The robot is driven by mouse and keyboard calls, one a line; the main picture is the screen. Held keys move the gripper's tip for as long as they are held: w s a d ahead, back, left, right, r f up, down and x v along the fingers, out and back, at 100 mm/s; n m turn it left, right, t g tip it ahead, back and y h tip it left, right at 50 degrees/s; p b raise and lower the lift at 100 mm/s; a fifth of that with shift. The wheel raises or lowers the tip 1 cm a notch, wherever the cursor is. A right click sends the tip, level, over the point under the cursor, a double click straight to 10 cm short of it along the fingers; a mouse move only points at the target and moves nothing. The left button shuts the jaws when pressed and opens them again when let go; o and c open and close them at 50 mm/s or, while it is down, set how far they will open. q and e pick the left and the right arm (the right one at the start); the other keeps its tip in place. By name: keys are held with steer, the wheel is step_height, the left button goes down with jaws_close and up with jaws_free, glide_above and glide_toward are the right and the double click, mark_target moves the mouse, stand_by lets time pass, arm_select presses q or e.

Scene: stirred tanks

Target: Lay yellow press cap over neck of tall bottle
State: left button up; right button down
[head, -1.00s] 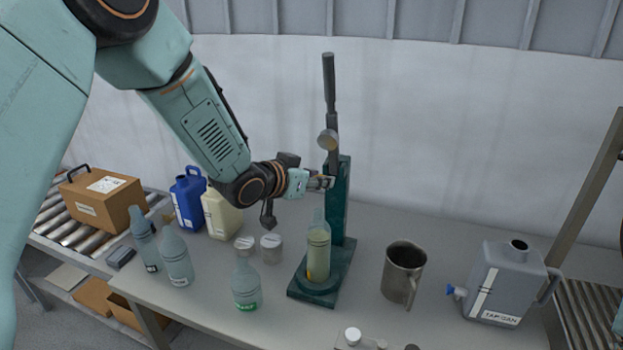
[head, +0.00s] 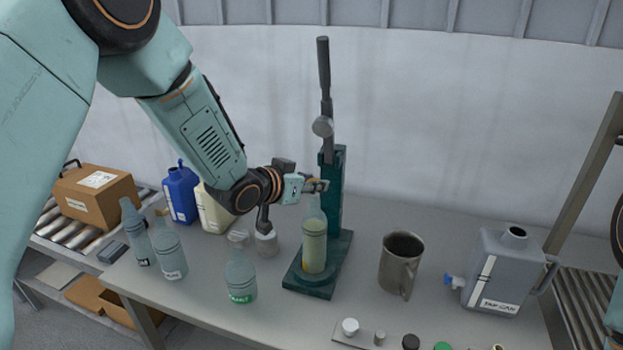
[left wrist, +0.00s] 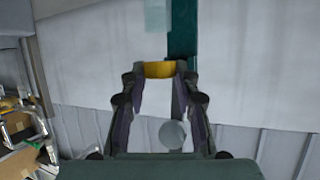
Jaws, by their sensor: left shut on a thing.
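My left gripper (head: 316,186) is shut on the yellow press cap (left wrist: 159,69), which shows between its fingertips in the left wrist view. In the head view the cap is mostly hidden by the fingers. The tall bottle (head: 313,245), clear with pale yellow liquid, stands upright on the base of the green press (head: 333,205). The gripper is at the top of the bottle's neck, in front of the press column. I cannot tell whether the cap touches the neck. My right gripper is not in view.
The press lever (head: 324,75) rises behind the gripper. A metal mug (head: 400,264) and a grey can (head: 502,272) stand right. Small caps (head: 350,327) line the front edge.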

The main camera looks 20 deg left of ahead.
arm_select(q)
steer(key=shift+a+f+b, duration=0.1)
steer(key=shift+f+b, duration=0.25)
steer(key=shift+f, duration=0.45)
steer(key=shift+d+f, duration=0.2)
steer(key=shift+a, duration=0.15)
steer(key=shift+w+d, duration=0.1)
steer(key=shift+d, duration=0.2)
steer(key=shift+a, duration=0.2)
